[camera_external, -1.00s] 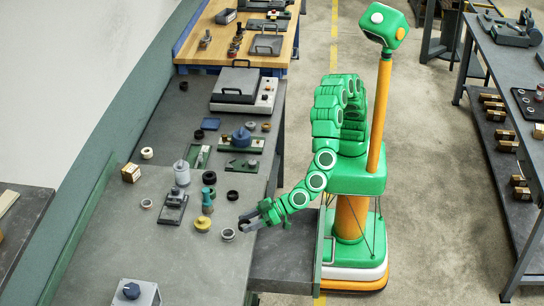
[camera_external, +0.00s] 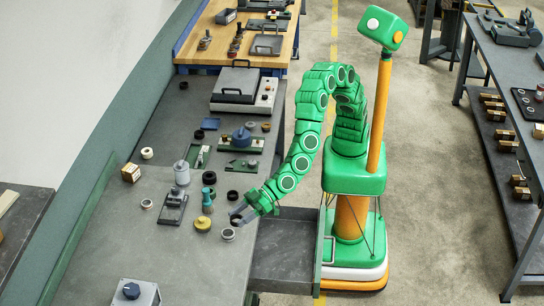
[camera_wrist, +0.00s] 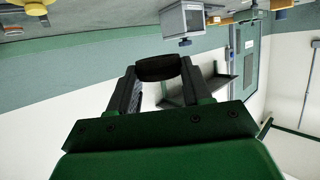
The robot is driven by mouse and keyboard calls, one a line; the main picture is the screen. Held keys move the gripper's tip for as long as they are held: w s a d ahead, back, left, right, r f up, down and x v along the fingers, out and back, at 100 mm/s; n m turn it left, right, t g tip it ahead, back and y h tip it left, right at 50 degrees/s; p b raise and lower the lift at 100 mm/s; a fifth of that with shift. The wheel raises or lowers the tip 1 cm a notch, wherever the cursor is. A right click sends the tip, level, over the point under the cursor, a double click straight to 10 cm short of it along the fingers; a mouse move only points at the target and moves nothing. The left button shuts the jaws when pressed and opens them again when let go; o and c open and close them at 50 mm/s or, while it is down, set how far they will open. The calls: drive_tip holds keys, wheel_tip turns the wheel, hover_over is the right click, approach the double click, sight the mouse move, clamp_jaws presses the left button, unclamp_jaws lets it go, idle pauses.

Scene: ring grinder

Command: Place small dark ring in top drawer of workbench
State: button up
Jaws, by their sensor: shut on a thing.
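My gripper (camera_external: 239,215) is over the right edge of the grey workbench (camera_external: 190,265), close to a light grey ring (camera_external: 228,234). In the wrist view the gripper (camera_wrist: 158,80) is shut on a small dark ring (camera_wrist: 158,67), held between the fingertips. In the external view the held ring is too small to make out clearly. The top drawer (camera_external: 285,252) is pulled out from the bench's right side, and its visible inside looks empty. My gripper is above and left of it.
Other dark rings (camera_external: 209,177) lie on the bench. A yellow piece (camera_external: 202,224), a teal-topped piece (camera_external: 207,198) and a dark fixture (camera_external: 172,208) stand left of my gripper. A grey box with a blue knob (camera_external: 132,292) is at the front. The front bench top is mostly clear.

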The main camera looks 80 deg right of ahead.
drive_tip(key=shift+w+a+f+n+g+y, duration=0.15)
drive_tip(key=shift+a+f+n+g+y, duration=0.15)
drive_tip(key=shift+n+g+y, duration=0.25)
drive_tip(key=shift+s+f+n+g+y, duration=0.4)
drive_tip(key=shift+f+n+g+y, duration=0.2)
drive_tip(key=shift+n+g, duration=0.2)
drive_tip(key=shift+s+f+n+g+y, duration=0.35)
drive_tip(key=shift+f+n+g+y, duration=0.1)
drive_tip(key=shift+f+n+g, duration=0.25)
drive_tip(key=s+d+f+n+g+y, duration=0.2)
drive_tip(key=s+d+f+n+g, duration=0.2)
drive_tip(key=s+f+n+g, duration=0.15)
drive_tip(key=n+g, duration=0.2)
drive_tip(key=g, duration=0.2)
hover_over(280, 255)
wheel_tip(280, 255, down, 6)
drive_tip(key=shift+n+h, duration=0.3)
drive_tip(key=shift+h, duration=0.1)
drive_tip(key=shift+w+f, duration=0.1)
drive_tip(key=shift+f, duration=3.6)
drive_tip(key=shift+f, duration=0.6)
drive_tip(key=o, duration=1.1)
